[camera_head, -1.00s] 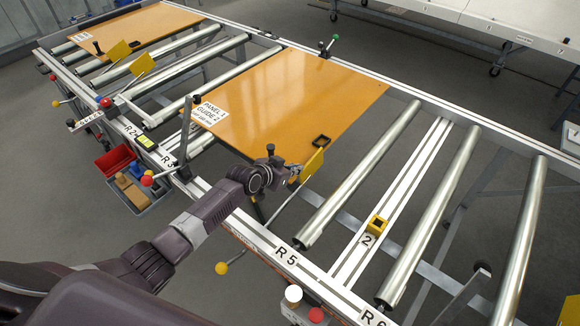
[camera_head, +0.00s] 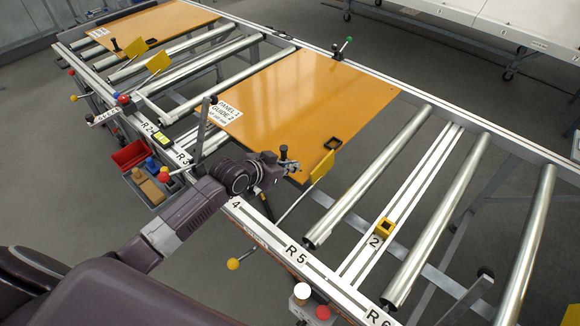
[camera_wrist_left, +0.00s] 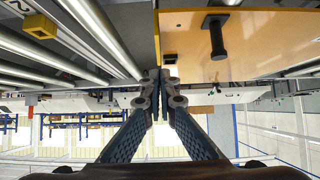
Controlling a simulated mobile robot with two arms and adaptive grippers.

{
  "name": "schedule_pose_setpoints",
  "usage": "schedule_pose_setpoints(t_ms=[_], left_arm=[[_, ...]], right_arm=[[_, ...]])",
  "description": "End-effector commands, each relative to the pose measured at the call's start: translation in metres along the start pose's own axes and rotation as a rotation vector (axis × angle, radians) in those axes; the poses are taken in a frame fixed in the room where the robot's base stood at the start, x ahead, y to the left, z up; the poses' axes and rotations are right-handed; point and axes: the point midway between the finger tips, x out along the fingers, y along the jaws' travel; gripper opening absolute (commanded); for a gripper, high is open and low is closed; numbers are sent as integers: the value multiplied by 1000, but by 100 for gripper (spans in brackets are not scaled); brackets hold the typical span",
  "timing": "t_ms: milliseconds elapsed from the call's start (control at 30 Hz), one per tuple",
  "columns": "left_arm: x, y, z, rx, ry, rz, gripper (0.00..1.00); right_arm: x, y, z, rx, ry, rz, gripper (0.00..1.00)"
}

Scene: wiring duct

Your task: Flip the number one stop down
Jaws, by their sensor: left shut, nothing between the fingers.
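No stop marked with a number one can be made out. A yellow block stop (camera_head: 384,228) sits on the white double rail beside a "2" label. It also shows at the upper left in the left wrist view (camera_wrist_left: 40,26). A tilted yellow plate (camera_head: 322,167) stands at the orange panel's near right corner. My left gripper (camera_head: 290,166) is shut and empty, low at the panel's near edge, left of this plate. In the left wrist view its fingertips (camera_wrist_left: 160,78) are together. My right gripper is not in view.
The orange panel (camera_head: 300,100) lies on the rollers with a black handle (camera_head: 284,153) close to my gripper. A rod with a yellow ball (camera_head: 233,264) projects at the front. White and red buttons (camera_head: 313,302) are by R5. Bare rollers lie to the right.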

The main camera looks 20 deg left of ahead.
Motion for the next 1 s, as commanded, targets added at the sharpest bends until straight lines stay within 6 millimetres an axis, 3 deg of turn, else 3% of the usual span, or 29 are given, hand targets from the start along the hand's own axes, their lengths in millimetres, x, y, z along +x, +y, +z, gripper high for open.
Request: schedule_pose_setpoints(t_ms=[200, 500, 633, 767, 900, 1000], left_arm=[[-12, 0, 0, 2, 0, 0, 0], [-13, 0, 0, 1, 0, 0, 0], [-14, 6, 5, 2, -10, 5, 0], [-23, 32, 28, 7, -60, 23, 0], [-49, 76, 71, 12, -165, 42, 0], [-78, 102, 104, 7, -254, 37, 0]], right_arm=[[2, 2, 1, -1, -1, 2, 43], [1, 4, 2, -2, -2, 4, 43], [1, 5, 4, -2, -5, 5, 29], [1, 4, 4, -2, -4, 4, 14], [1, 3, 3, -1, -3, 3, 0], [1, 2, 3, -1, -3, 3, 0]])
